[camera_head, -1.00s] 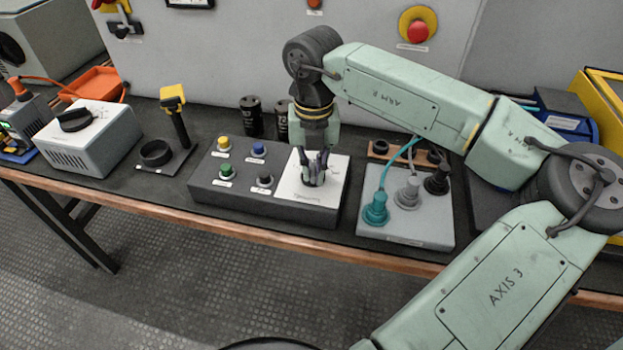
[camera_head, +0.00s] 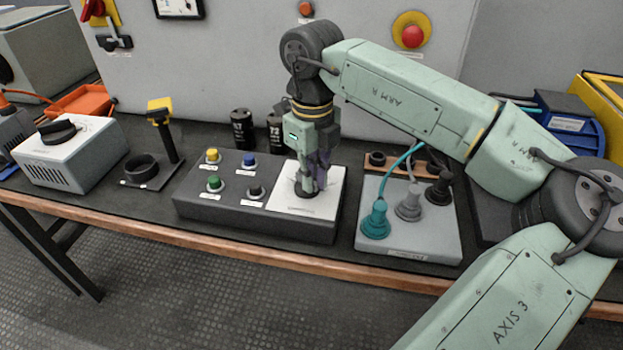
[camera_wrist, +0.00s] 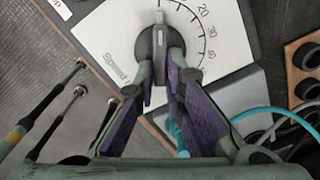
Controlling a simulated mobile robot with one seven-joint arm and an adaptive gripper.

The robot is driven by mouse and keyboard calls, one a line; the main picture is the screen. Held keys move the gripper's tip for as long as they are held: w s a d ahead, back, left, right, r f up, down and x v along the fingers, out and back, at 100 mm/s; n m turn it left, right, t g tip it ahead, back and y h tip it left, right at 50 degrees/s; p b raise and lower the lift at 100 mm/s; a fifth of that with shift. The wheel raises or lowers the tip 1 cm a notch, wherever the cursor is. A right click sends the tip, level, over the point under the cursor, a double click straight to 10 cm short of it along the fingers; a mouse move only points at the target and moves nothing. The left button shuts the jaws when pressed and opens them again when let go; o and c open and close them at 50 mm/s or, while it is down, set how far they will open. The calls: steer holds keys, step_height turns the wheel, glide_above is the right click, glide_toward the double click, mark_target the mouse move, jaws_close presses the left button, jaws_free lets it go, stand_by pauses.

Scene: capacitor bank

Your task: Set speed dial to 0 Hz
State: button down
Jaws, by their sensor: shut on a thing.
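The speed dial (camera_wrist: 157,45) is a dark round knob with a lighter grey ridge across it, on a white plate (camera_wrist: 110,35). In the wrist view its scale shows 20, 30 and 40 on the right, and "Speed" reads at lower left. The rest of the scale is hidden or out of frame. My gripper (camera_wrist: 162,62) is shut on the dial, a finger on each side of its ridge. In the head view my gripper (camera_head: 306,190) points down onto the white plate at the right end of the dark control box (camera_head: 250,222) and largely covers the dial.
Yellow (camera_head: 212,155), blue (camera_head: 249,159), green (camera_head: 215,183) and black (camera_head: 256,191) buttons sit left of the dial. A grey plate with plugs (camera_head: 400,243) stands to the right. Dark cylinders (camera_head: 243,129) stand behind the box.

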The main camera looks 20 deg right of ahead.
steer(key=shift+n, duration=0.3)
steer(key=c, duration=1.7)
jaws_free()
step_height(320, 180, up, 12)
